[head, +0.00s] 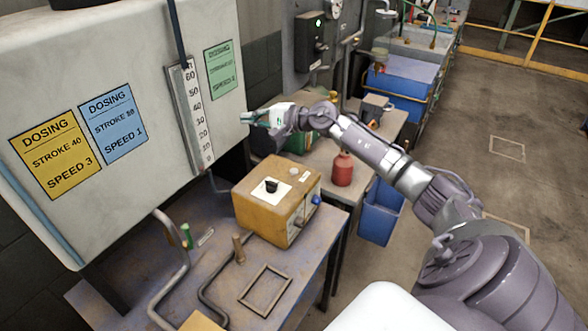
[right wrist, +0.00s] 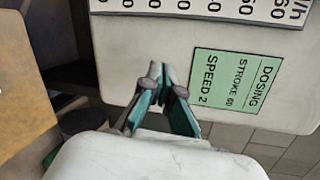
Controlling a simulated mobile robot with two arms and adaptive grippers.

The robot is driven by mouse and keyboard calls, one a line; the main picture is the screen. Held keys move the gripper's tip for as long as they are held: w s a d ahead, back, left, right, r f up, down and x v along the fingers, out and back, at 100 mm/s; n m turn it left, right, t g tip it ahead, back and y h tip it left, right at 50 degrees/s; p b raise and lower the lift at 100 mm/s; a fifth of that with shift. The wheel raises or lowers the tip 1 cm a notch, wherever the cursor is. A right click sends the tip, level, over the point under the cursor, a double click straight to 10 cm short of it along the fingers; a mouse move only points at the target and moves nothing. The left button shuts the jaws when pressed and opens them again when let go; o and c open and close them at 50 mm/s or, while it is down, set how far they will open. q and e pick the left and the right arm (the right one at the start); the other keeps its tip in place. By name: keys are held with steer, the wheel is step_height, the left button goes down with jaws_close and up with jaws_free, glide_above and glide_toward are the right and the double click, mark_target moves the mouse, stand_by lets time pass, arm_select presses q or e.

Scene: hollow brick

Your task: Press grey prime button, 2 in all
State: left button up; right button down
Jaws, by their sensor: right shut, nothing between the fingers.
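An orange-yellow box (head: 277,200) stands on the bench. Its top carries a black knob on a white plate (head: 271,186) and a small pale round part (head: 294,171) that looks like a grey button. My right gripper (head: 243,118) is above and behind the box, beside the white tank, with its fingers pointing left, apart from the box. In the right wrist view the right gripper (right wrist: 158,72) is shut and empty in front of the tank; an orange surface (right wrist: 22,90) shows at the left edge. My left gripper is out of view.
The white tank (head: 120,50) has a scale (head: 190,115) and yellow, blue and green dosing cards. A red bottle (head: 342,169) stands behind the box.

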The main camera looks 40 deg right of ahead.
steer(key=s+d+f+n+g+h, duration=0.2)
steer(key=d+f+n+g+h, duration=0.15)
steer(key=f, duration=0.25)
steer(key=n+g+h+b, duration=0.1)
steer(key=n+g+h, duration=0.1)
steer(key=h, duration=0.2)
glide_above(296, 171)
step_height(296, 171, down, 3)
steer(key=shift+f+t, duration=0.2)
steer(key=shift+t, duration=0.05)
step_height(296, 171, down, 8)
steer(key=b, duration=0.4)
steer(key=shift+f+b, duration=0.4)
stand_by(0.4)
steer(key=shift+f+b, duration=0.45)
steer(key=shift+b, duration=0.25)
